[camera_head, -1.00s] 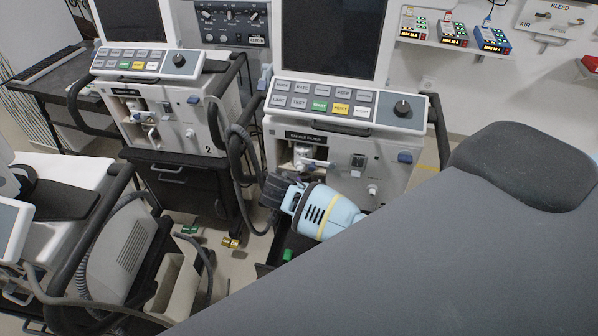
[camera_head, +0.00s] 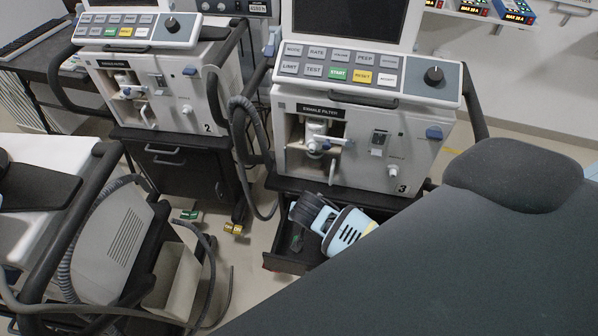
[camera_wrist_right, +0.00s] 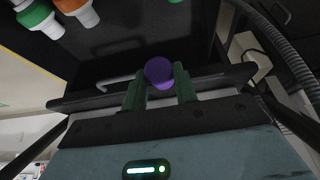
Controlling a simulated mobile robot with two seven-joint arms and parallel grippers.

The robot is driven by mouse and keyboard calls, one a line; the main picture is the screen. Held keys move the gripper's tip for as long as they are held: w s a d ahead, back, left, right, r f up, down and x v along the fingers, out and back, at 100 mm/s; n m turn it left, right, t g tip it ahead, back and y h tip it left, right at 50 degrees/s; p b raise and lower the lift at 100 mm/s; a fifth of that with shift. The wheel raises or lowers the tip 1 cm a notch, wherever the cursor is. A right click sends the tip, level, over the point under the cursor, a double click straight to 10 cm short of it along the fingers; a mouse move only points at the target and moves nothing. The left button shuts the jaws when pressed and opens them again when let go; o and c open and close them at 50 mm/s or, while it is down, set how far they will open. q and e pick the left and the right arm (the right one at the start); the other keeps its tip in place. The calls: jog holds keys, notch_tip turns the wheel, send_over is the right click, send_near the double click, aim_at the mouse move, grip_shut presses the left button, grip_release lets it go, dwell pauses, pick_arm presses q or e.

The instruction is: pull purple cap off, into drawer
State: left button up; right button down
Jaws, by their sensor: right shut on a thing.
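The purple cap (camera_wrist_right: 158,69) is pinched between the two dark green fingers of my right gripper (camera_wrist_right: 160,86) in the right wrist view. In the head view my right gripper (camera_head: 304,211) is over the open black drawer (camera_head: 285,263) below ventilator 3. The cap cannot be made out there. Ventilator 3 (camera_head: 411,160) has an open exhale filter bay with a white fitting (camera_head: 317,135) inside. My left gripper is not in view.
A green item (camera_head: 297,241) lies in the drawer. White fittings with orange and green parts (camera_wrist_right: 76,8) show in the wrist view. A grey hose (camera_head: 247,150) hangs left of ventilator 3. Ventilator 2 (camera_head: 165,100) stands left. A large dark padded surface (camera_head: 450,270) fills the lower right.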

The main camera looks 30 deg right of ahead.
notch_tip(320, 180, down, 6)
jog(key=s+g+y+b, duration=0.1)
jog(key=s+b, duration=0.1)
jog(key=b, duration=0.1)
jog(key=shift+f+g+y+b, duration=0.2)
jog(key=shift+g+y+b, duration=0.1)
jog(key=shift+y, duration=0.1)
jog(key=shift+s, duration=0.1)
